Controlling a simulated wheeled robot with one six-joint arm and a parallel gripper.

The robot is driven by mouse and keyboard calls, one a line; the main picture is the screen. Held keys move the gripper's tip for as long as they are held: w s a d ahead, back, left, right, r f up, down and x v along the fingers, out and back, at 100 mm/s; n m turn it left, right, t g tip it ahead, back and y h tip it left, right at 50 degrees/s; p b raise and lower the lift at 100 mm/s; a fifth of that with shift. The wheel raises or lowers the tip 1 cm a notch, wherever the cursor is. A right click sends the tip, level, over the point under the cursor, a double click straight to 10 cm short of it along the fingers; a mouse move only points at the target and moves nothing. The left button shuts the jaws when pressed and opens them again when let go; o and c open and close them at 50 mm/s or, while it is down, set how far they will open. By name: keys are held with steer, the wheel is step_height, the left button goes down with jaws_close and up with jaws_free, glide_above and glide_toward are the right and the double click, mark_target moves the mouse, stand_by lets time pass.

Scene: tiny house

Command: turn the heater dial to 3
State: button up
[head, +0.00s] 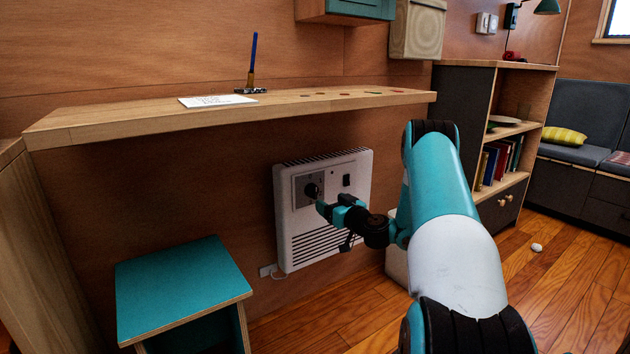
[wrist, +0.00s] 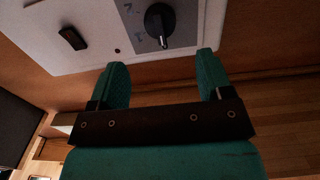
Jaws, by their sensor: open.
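The white heater (head: 325,208) is fixed to the wooden wall under the shelf. Its black dial (head: 311,191) sits on a grey panel at the upper left of its front. In the wrist view the dial (wrist: 160,22) shows with a light pointer mark, and faint numerals lie beside it; I cannot read the setting surely. My gripper (head: 325,205) is in front of the heater, close to the dial. In the wrist view my gripper (wrist: 162,62) is open, its teal fingers apart with nothing between them.
A black switch (head: 346,181) is right of the dial. A teal stool (head: 180,285) stands at the left front. A bookcase (head: 495,140) stands to the right.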

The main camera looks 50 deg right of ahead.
mark_target(316, 194)
steer(key=b+x, duration=0.2)
steer(key=x, duration=0.6)
steer(key=shift+w, duration=0.35)
steer(key=c, duration=0.9)
